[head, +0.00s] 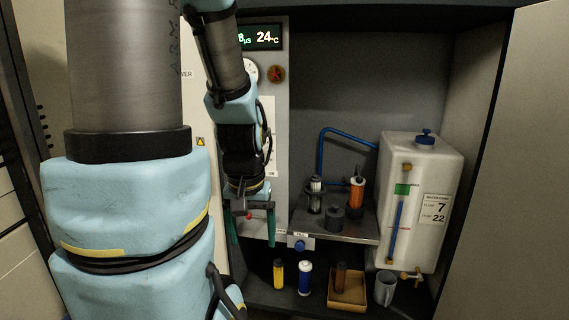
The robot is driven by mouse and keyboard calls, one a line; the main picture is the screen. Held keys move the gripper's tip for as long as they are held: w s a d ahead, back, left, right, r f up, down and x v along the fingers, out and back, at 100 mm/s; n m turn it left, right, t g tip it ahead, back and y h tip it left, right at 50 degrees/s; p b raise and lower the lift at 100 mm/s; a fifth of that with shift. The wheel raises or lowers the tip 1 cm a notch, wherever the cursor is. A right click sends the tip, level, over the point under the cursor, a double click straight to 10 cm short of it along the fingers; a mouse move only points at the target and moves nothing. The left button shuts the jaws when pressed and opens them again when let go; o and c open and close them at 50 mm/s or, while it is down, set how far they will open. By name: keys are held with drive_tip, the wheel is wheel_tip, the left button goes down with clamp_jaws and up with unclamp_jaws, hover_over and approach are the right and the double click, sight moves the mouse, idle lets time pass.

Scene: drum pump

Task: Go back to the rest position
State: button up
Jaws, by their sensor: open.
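My gripper (252,241) hangs pointing down in front of the grey panel, left of the shelf. Its two green fingers are apart and nothing shows between them. My arm, light blue and grey, covers much of the left side of the view and hides what lies behind it.
A metal shelf (345,232) carries a clear-and-dark cylinder (315,195), an orange cylinder (356,193) and a dark cup (335,216). A white tank (425,185) stands right. Below are yellow (278,274) and blue-white (305,278) cylinders, a cardboard tray (347,303) and a grey mug (385,288).

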wheel_tip(320, 180, up, 18)
drive_tip(key=p, duration=1.6)
